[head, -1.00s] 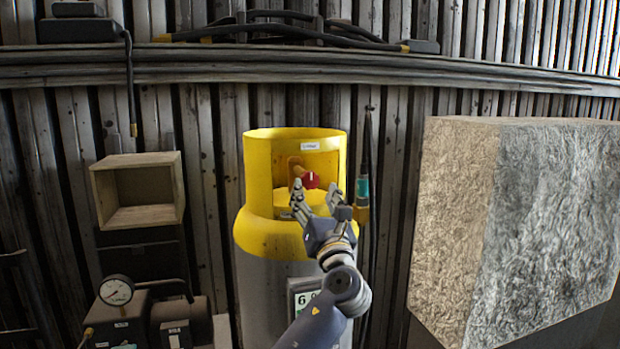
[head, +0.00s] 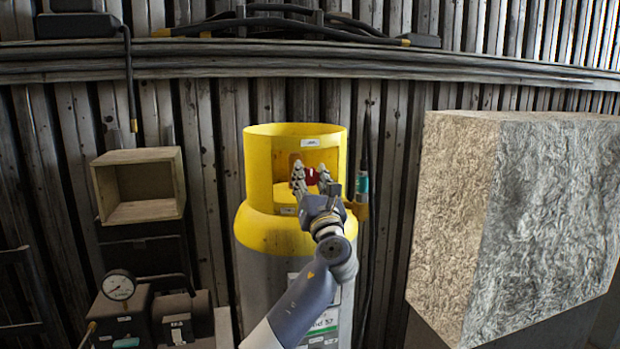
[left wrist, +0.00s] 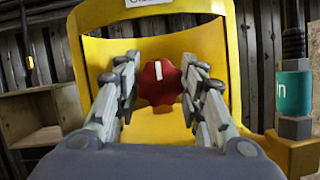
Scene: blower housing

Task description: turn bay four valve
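A yellow and grey cylinder (head: 262,235) stands against the corrugated wall. The red valve knob (head: 312,176) sits inside the opening of its yellow collar. In the left wrist view the knob (left wrist: 160,83) is lobed, with a white mark pointing about upward. My left gripper (head: 313,176) is open at the collar opening. Its two fingers (left wrist: 160,92) stand on either side of the knob in the left wrist view, with a gap showing on each side; I cannot tell how far ahead the knob is. My right gripper is not in view.
A large rough-faced block (head: 520,215) stands to the right. An open wooden box (head: 140,187) and a pressure gauge (head: 118,286) are at the left. A hose with a teal fitting (head: 362,185) hangs just right of the cylinder.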

